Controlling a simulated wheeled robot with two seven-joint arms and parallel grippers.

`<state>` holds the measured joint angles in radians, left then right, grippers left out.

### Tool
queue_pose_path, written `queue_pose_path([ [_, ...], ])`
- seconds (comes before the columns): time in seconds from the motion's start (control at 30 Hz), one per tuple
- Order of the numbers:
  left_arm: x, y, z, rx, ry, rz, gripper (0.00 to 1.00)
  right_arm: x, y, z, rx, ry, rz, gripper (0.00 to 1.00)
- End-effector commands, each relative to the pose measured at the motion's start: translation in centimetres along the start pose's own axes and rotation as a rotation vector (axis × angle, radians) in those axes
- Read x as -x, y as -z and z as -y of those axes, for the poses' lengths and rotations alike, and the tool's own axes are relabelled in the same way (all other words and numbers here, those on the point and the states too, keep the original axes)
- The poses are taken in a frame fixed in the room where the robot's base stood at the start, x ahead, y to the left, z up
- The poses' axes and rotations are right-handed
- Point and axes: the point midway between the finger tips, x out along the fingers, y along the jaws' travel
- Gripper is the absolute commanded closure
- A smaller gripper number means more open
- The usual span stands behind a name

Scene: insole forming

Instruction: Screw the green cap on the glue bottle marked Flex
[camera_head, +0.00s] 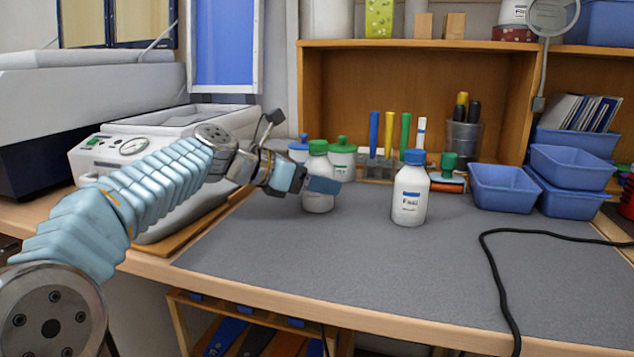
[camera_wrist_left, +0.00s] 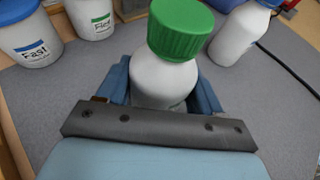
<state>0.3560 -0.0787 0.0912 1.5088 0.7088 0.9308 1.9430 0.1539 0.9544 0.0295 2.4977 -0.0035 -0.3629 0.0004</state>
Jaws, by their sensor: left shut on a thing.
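A white bottle (camera_head: 317,196) with a green cap (camera_head: 318,147) stands on the grey mat at the left. My left gripper (camera_head: 318,185) is shut around its body. In the left wrist view the bottle (camera_wrist_left: 163,80) sits between the blue fingers of my left gripper (camera_wrist_left: 164,92), with the green cap (camera_wrist_left: 181,28) on its top. I cannot tell how tightly the cap sits. No label shows on this bottle. A second white bottle (camera_head: 410,200) with a blue cap (camera_head: 414,157) stands apart to the right. My right gripper is not in view.
Behind stand a green-lidded pot (camera_head: 342,160), marked Flex in the wrist view (camera_wrist_left: 95,18), and a blue-lidded pot (camera_head: 299,149) marked Fast. Blue bins (camera_head: 505,190) stand at the right, near a black cable (camera_head: 490,260).

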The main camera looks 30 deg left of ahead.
Motion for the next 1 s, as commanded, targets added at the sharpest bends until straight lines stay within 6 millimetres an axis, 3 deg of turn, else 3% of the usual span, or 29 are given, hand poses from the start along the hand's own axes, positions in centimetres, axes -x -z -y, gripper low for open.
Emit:
queue_pose_path([
  [0.2, -0.1, 0.2, 0.0, 0.0, 0.0, 0.001, 1.0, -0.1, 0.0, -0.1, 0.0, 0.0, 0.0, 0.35],
  [0.23, -0.1, 0.2, 0.0, 0.0, 0.0, 0.0, 0.3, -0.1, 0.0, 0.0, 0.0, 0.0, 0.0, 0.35],
  [0.37, -0.1, 0.2, 0.0, 0.0, 0.0, 0.0, 0.1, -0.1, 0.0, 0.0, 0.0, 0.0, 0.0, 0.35],
  [0.73, 0.2, -0.1, 0.0, 0.0, -0.001, 0.0, 0.09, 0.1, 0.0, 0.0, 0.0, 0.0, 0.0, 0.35],
  [0.87, 2.1, -0.1, -0.1, 0.0, -0.004, 0.001, 0.09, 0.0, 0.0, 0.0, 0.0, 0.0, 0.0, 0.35],
  [1.0, 5.1, -0.1, -0.1, -0.001, -0.004, 0.001, 0.09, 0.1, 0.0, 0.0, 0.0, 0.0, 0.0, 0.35],
])
